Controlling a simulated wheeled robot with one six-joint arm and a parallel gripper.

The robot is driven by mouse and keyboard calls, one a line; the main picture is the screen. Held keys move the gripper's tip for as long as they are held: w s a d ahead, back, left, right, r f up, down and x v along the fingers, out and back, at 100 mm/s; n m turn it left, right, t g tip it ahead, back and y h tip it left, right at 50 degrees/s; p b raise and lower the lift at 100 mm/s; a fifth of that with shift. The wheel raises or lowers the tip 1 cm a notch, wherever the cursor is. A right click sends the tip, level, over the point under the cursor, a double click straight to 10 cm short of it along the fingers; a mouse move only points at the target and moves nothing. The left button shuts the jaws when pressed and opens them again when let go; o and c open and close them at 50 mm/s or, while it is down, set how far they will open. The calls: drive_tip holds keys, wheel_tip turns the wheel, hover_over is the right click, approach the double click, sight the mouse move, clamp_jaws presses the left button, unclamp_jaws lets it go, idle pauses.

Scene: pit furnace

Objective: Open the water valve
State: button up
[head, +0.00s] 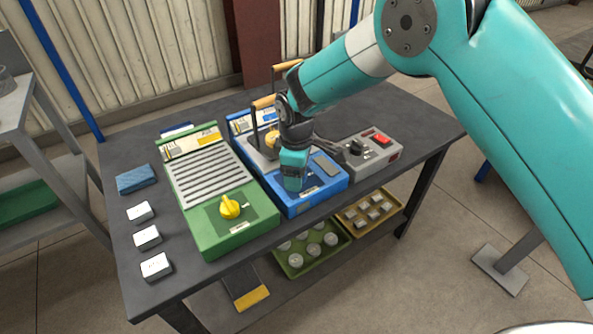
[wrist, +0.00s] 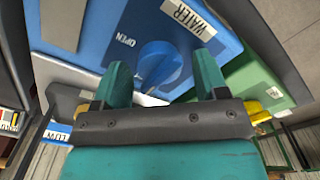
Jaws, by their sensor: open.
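The water valve is a blue knob (wrist: 158,64) on a blue box (wrist: 85,25), beside a WATER label (wrist: 188,18) and the printed word OPEN in the wrist view. My gripper (wrist: 163,72) is open, with one finger on each side of the knob. I cannot tell whether the fingers touch it. In the head view, my gripper (head: 292,178) points down over the front of the blue box (head: 305,206) and hides the knob. The knob's exact turn is hard to read.
A green box (head: 240,238) with a yellow knob (head: 229,207) stands left of the blue box. A grey box (head: 375,160) with a red switch (head: 382,139) stands right. Two wooden-handled parts rise behind my gripper. White blocks (head: 147,237) lie along the table's left side.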

drive_tip(key=c, duration=0.9)
drive_tip(key=shift+m, duration=0.5)
drive_tip(key=m+p, duration=0.1)
drive_tip(key=m, duration=0.2)
drive_tip(key=shift+d+m, duration=0.1)
drive_tip(key=shift+m, duration=0.3)
drive_tip(key=m, duration=0.4)
drive_tip(key=shift+w+m+p, duration=0.1)
drive_tip(key=shift+m+p, duration=0.2)
drive_tip(key=shift+p, duration=0.05)
drive_tip(key=m, duration=0.4)
drive_tip(key=shift+d+m, duration=0.1)
drive_tip(key=shift+m, duration=0.2)
drive_tip(key=shift+w+m+p, duration=0.1)
drive_tip(key=shift+m+p, duration=0.2)
drive_tip(key=shift+m, duration=1.8)
drive_tip(key=shift+w+r, duration=0.1)
